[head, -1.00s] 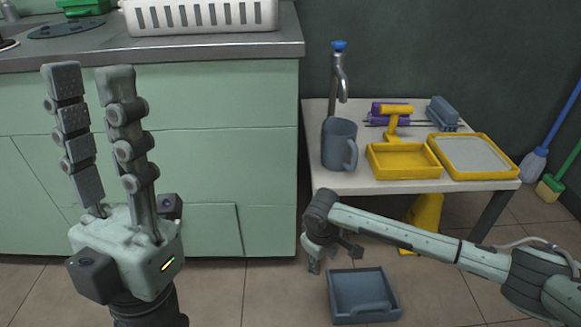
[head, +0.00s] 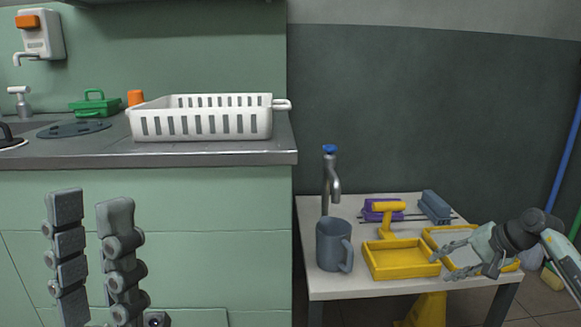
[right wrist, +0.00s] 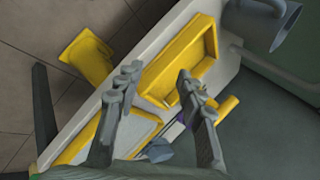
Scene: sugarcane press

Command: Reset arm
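My left gripper (head: 90,200) stands upright at the lower left of the head view, in front of the green cabinet. Its two fingers are apart with nothing between them. My right gripper (head: 438,262) is at the right of the head view, in front of or over the yellow-rimmed tray (head: 429,235) and pointing left. In the right wrist view its two fingers (right wrist: 160,82) are spread and empty, with the white table and the yellow box (right wrist: 180,62) beyond them. No object is held by either gripper.
The white side table (head: 340,287) holds a blue-grey mug (head: 333,246), a tap (head: 331,180), a yellow box (head: 400,273), a yellow-and-purple press (head: 388,207) and a grey-blue block (head: 435,208). A white basket (head: 205,125) stands on the counter (head: 200,156).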

